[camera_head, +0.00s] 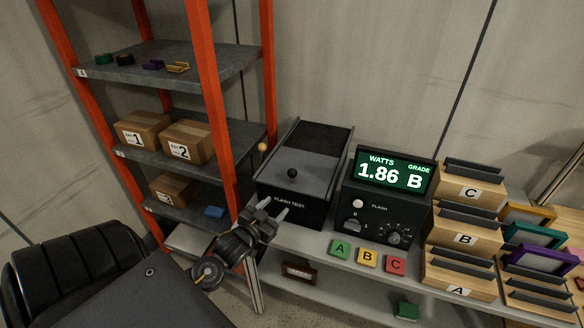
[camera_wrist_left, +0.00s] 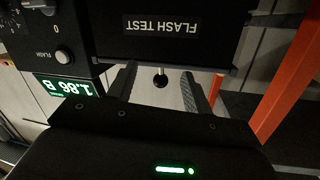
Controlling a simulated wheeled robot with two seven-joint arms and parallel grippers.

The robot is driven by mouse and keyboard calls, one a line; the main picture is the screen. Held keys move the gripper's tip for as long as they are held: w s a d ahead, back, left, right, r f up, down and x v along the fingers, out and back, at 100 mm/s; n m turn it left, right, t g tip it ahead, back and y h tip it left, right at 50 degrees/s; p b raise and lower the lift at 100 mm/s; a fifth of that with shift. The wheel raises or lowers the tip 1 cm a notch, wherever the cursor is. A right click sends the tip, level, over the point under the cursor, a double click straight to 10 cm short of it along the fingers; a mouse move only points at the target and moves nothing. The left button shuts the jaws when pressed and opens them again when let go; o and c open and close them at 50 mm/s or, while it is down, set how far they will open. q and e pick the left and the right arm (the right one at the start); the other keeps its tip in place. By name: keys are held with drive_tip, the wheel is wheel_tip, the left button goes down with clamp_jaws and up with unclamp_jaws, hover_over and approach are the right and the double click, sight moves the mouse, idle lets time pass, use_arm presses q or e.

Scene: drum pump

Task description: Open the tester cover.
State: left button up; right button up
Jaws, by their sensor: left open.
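The tester is a black box labelled FLASH TEST (camera_head: 290,210) on the bench. Its grey cover (camera_head: 315,158) lies over the front part of the top, with a darker panel behind it. A round black knob (camera_head: 292,173) stands on the cover near its front. My left gripper (camera_head: 277,211) is open in front of the box's front face, lower than the knob. In the left wrist view, the picture is upside down; the knob (camera_wrist_left: 160,81) on its pale stem appears between the two fingers, apart from both. My right gripper is not in view.
A display unit (camera_head: 385,205) reading 1.86 B stands right of the tester. A, B and C blocks (camera_head: 367,257) lie in front of it. Wooden racks (camera_head: 462,240) stand further right. An orange-post shelf (camera_head: 212,90) with boxes is close on the left.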

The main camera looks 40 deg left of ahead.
use_arm(q)
drive_tip(key=t, duration=0.2)
approach(290, 176)
drive_tip(key=w+p, duration=0.1)
drive_tip(key=w, duration=0.2)
drive_tip(key=w+a+p, duration=0.1)
drive_tip(key=w, duration=0.3)
drive_tip(key=w+p, duration=0.1)
drive_tip(key=w, duration=0.3)
drive_tip(key=shift+w+a+r+p, duration=0.1)
drive_tip(key=shift+w+a+p, duration=0.05)
drive_tip(key=shift+a+p, duration=0.2)
